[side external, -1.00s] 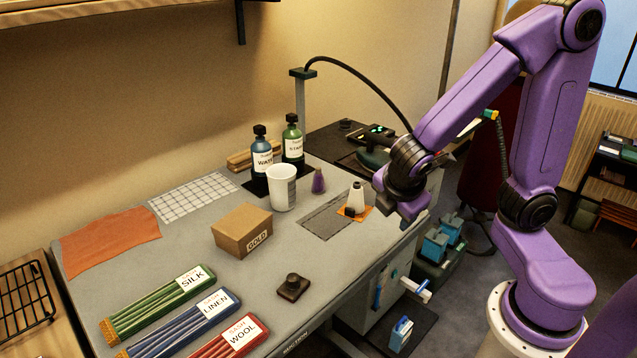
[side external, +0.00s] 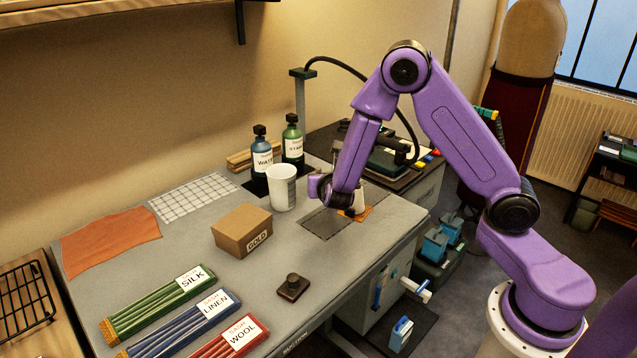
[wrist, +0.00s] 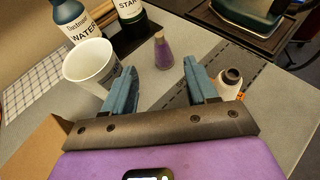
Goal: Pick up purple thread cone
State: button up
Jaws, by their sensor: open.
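The purple thread cone (wrist: 163,54) stands upright on the grey table, beyond and between my two blue fingers in the wrist view. My gripper (wrist: 160,72) is open, with nothing between its fingers. The cone appears ahead of the fingertips and apart from them. In the side view my gripper (side external: 318,187) is low over the table just right of the white cup, and its hand hides the cone there.
A white cup (wrist: 92,66) stands close by the left finger; it also shows in the side view (side external: 282,190). A white cone (wrist: 231,78) stands beside the right finger. The water bottle (wrist: 78,20) and starch bottle (wrist: 130,15) stand behind. A gold box (side external: 241,230) sits front left.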

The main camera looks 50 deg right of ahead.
aim_at(319, 171)
jog(key=x, duration=1.5)
jog(key=shift+w+d+f, duration=0.15)
jog(key=shift+w+f, duration=0.1)
jog(key=c, duration=1)
